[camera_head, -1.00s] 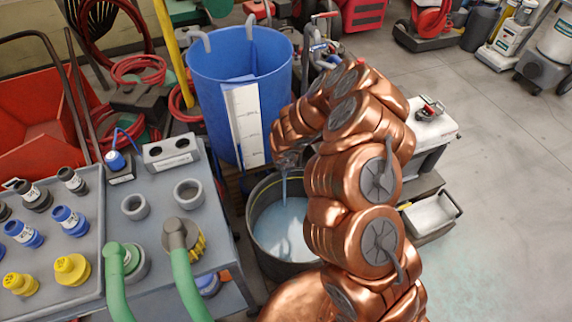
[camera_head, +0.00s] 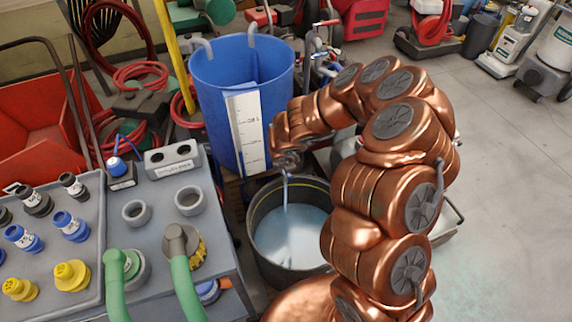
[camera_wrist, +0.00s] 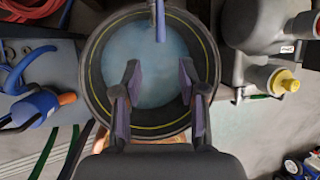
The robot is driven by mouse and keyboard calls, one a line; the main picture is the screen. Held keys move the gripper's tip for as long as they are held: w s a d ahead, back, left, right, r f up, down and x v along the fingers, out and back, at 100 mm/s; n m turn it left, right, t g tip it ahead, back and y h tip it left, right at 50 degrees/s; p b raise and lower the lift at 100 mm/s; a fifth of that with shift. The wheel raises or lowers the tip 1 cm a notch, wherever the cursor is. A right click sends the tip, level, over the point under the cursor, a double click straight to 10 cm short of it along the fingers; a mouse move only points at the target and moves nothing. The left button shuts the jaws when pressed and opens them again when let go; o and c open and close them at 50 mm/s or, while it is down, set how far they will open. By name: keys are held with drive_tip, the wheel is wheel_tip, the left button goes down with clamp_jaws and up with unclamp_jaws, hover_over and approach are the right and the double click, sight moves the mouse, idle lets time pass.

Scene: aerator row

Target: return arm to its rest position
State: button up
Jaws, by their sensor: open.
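My copper-coloured arm arches over the right side of the head view, its end near the blue tank's lower right. My gripper (camera_wrist: 158,85) shows in the wrist view with its two dark fingers spread wide and nothing between them. It is above a round black tub (camera_head: 252,250) of pale blue liquid, also in the wrist view (camera_wrist: 97,107). In the head view the fingers are too small to make out. A thin bluish tube or stream (camera_head: 285,190) runs down from near the arm's end into the tub.
A tall blue tank (camera_head: 215,100) with a white scale stands behind the tub. A grey bench (camera_head: 150,235) at left holds nozzles, sockets and two green hoses. A grey machine with a yellow cap (camera_wrist: 284,82) is right in the wrist view.

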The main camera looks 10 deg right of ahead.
idle(0.4)
drive_tip(key=w+a+r+n+t+y+p, duration=0.1)
drive_tip(key=w+a+r+n+t+y, duration=0.15)
drive_tip(key=a+r+n, duration=0.55)
drive_tip(key=w+a+r+n+t+y+p, duration=0.1)
drive_tip(key=w+a+r+y, duration=0.15)
drive_tip(key=r, duration=0.85)
drive_tip(key=s+a+r+n+g+y+p, duration=0.1)
drive_tip(key=s+a+r+n+y, duration=0.1)
drive_tip(key=s+a+r+n, duration=0.3)
drive_tip(key=s+a+r+n+g+y+p, duration=0.1)
drive_tip(key=s+a+r+n+y, duration=0.1)
drive_tip(key=s+r+n, duration=0.4)
drive_tip(key=s+d+r+n+g+p, duration=0.2)
drive_tip(key=s+r+n+g, duration=0.15)
drive_tip(key=s+n, duration=0.65)
drive_tip(key=s+d+n+g+h+p, duration=0.1)
drive_tip(key=s+d+n+g+h, duration=0.1)
drive_tip(key=s+d, duration=0.7)
drive_tip(key=s+d+r+n+g+h+p, duration=0.1)
drive_tip(key=s+d+h, duration=0.4)
drive_tip(key=s, duration=0.9)
drive_tip(key=d+n+g, duration=0.1)
drive_tip(key=d, duration=0.2)
drive_tip(key=shift+d+r+g+p, duration=0.15)
drive_tip(key=shift+d+g+p, duration=0.15)
drive_tip(key=shift+d+p, duration=0.1)
